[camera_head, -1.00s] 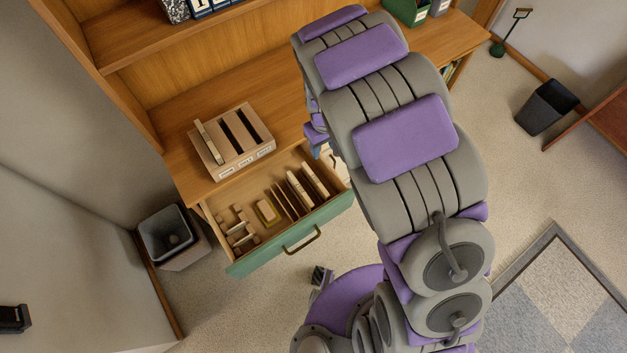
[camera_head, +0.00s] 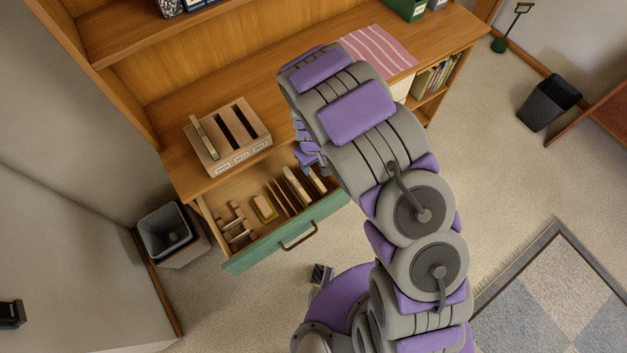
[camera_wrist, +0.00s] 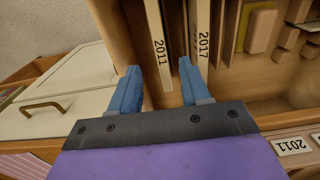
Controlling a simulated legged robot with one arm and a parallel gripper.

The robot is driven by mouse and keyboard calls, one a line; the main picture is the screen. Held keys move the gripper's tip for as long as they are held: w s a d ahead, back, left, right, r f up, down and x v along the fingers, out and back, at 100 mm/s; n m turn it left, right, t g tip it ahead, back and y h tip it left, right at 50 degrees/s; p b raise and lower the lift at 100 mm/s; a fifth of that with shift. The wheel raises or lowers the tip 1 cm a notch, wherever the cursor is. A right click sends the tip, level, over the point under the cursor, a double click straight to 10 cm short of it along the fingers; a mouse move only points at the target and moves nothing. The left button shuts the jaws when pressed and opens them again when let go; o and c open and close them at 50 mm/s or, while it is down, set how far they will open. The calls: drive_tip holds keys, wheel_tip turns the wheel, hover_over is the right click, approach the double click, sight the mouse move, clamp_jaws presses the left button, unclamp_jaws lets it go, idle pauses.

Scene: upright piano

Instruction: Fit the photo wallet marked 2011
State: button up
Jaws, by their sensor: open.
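The photo wallet marked 2011 (camera_wrist: 158,45) stands on edge in the open drawer, its spine label readable in the wrist view. A wallet marked 2017 (camera_wrist: 200,40) stands just right of it. My gripper (camera_wrist: 159,68) is open, its blue fingers on either side of the 2011 wallet's near end in that view; contact cannot be told. The right finger is near the 2017 wallet. In the head view my arm partly hides the drawer's right end. A slotted wooden box (camera_head: 228,137) stands on the desk, one wallet in its left slot. A 2011 label (camera_wrist: 292,145) shows in the wrist view.
The green-fronted drawer (camera_head: 285,237) is pulled out below the desk and holds dividers and small wooden blocks. A striped cloth (camera_head: 380,48) lies on the desk at right. Waste bins (camera_head: 166,232) stand on the floor at left, and another (camera_head: 548,103) at right.

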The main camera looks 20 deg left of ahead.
sight(312, 174)
drive_tip(key=shift+a+f, duration=0.15)
drive_tip(key=shift+f, duration=0.25)
wheel_tip(312, 174, down, 5)
drive_tip(key=shift+r+b, duration=0.1)
drive_tip(key=shift+b, duration=0.7)
drive_tip(key=shift+d+r, duration=0.1)
drive_tip(key=shift+d, duration=0.1)
drive_tip(key=shift+c, duration=0.7)
drive_tip(key=shift+a, duration=0.25)
drive_tip(key=c, duration=0.6)
clamp_jaws()
drive_tip(key=shift+d, duration=0.1)
